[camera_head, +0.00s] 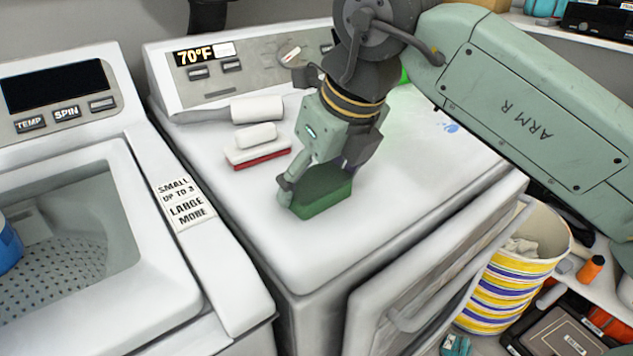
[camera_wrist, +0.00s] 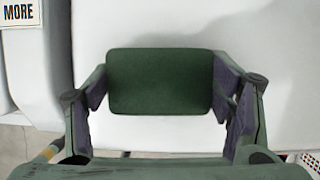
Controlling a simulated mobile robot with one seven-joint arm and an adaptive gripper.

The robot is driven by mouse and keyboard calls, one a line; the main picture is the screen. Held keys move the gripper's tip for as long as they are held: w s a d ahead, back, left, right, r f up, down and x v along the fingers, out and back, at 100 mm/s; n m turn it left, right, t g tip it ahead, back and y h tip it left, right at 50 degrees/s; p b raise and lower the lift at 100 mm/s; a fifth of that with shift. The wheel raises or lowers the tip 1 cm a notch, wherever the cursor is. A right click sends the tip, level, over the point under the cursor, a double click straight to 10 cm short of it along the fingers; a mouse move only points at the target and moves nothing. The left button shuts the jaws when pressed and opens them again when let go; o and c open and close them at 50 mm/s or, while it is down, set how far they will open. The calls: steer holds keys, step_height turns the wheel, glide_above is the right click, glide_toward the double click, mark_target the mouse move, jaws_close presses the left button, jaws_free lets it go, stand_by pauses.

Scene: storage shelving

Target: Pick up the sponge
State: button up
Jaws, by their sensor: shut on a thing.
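The sponge is a dark green block (camera_head: 322,193) on or just above the white top of the right-hand machine, near its front; I cannot tell whether it touches the surface. My gripper (camera_head: 318,186) points down over it, with one finger at each end of the sponge. In the wrist view the sponge (camera_wrist: 160,82) lies crosswise between the two purple-padded fingers (camera_wrist: 160,95). The fingers are shut on its short ends. Part of its far side is hidden behind my gripper in the head view.
A white-handled brush with red bristles (camera_head: 258,158) and a white lint roller (camera_head: 256,109) lie behind the gripper to the left. The left machine (camera_head: 62,160) has an open tub. A striped basket (camera_head: 505,290) stands right of the open front door (camera_head: 420,300). The machine top's front-left is clear.

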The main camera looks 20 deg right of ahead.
mark_target(309, 173)
steer(key=shift+r, duration=0.1)
steer(key=shift+r, duration=0.6)
step_height(309, 173, up, 2)
steer(key=shift+r+b, duration=0.15)
steer(key=shift+b, duration=0.2)
steer(key=s+d+r+b, duration=0.1)
steer(key=s+d+b, duration=0.1)
steer(key=s, duration=1.4)
steer(key=shift+d+r+b, duration=0.15)
steer(key=shift+d+b, duration=0.15)
